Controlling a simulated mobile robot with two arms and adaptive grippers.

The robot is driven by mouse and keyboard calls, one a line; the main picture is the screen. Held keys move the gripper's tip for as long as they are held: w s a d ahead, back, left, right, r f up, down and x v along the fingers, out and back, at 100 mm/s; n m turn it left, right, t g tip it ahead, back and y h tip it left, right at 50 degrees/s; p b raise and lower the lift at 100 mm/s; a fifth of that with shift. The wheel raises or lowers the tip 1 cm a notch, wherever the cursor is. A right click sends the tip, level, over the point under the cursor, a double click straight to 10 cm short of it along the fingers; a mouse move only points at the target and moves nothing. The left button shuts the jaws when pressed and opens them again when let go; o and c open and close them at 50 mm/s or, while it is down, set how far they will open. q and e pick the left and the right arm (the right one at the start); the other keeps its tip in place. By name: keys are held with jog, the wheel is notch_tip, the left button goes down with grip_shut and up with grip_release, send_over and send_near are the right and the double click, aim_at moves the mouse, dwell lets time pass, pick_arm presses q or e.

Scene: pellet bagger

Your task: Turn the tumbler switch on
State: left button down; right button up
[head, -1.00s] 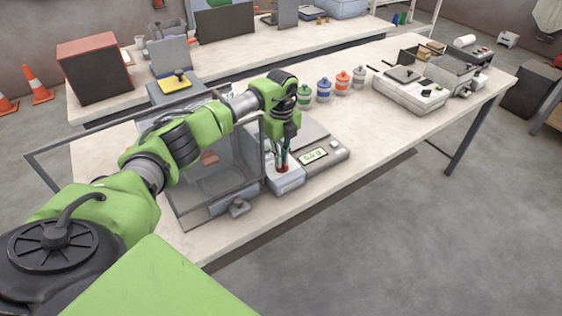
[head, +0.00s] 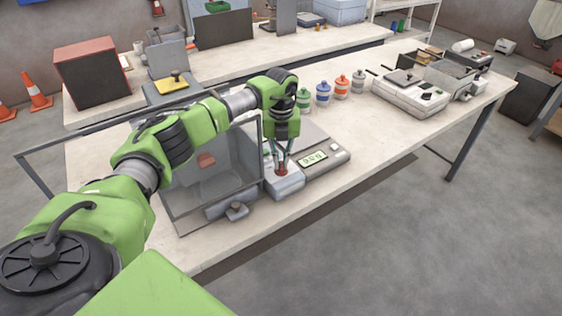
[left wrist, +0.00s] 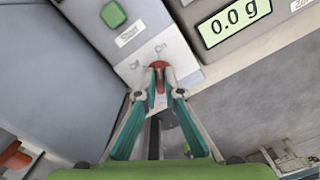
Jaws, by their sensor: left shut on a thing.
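The tumbler switch (left wrist: 160,80) is a small red lever on the light grey control box (head: 286,187). My left gripper (head: 281,169) comes down from above onto this box. In the left wrist view the fingertips of my left gripper (left wrist: 160,70) close on the red lever from both sides, and part of it is hidden between them. I cannot tell which way the lever is tipped. My right gripper is in neither view.
A green button (left wrist: 113,14) labelled Start sits beside the switch. A scale display (left wrist: 234,22) reads 0.0 g. A clear-walled enclosure (head: 215,165) stands left of the box. Several coloured bottles (head: 323,93) and another machine (head: 410,90) stand farther along the table.

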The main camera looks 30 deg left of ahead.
aim_at(281, 164)
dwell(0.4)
pick_arm(q)
jog(key=c, duration=2.2)
grip_release()
jog(key=shift+o, duration=0.2)
notch_tip(281, 164, up, 12)
